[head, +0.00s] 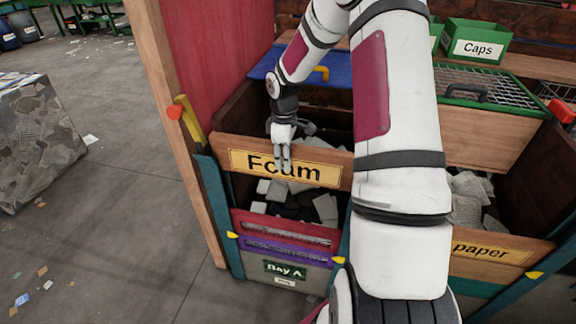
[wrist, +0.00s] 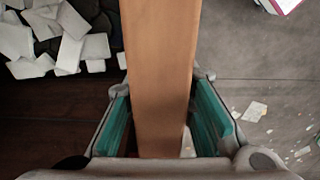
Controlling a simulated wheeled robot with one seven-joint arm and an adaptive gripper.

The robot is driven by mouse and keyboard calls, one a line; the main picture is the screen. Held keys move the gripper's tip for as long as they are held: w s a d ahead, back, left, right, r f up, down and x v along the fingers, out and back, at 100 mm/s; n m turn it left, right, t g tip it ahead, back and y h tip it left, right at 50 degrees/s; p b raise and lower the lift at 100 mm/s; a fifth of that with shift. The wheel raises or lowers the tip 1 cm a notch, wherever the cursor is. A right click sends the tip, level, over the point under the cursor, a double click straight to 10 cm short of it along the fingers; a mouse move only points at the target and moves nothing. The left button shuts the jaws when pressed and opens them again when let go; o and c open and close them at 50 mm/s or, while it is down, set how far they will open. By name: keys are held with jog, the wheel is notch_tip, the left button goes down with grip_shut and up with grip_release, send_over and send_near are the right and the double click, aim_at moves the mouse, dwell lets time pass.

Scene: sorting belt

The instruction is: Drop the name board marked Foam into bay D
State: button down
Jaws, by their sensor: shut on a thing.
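The wooden name board marked Foam (head: 240,160) is at the front of the bay labelled Bay A (head: 285,270). My gripper (head: 284,160) is shut on the board's top edge, near the middle of its length. In the wrist view the board (wrist: 160,70) runs between the two teal finger pads of my gripper (wrist: 165,125). A gap showing pale pieces separates the board from the red board (head: 285,231) below. I cannot tell whether its ends still sit in the side slots. No label for bay D is readable in view.
Pale and dark blocks (head: 290,205) fill Bay A. A bay at the right has a board ending in "paper" (head: 485,248). A green Caps box (head: 478,46) stands behind. My arm hides the middle. Open floor (head: 120,190) lies at the left, beyond a wooden post (head: 175,110).

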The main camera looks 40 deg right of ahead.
notch_tip(320, 180, up, 12)
jog(key=p, duration=0.5)
jog(key=shift+f, duration=0.2)
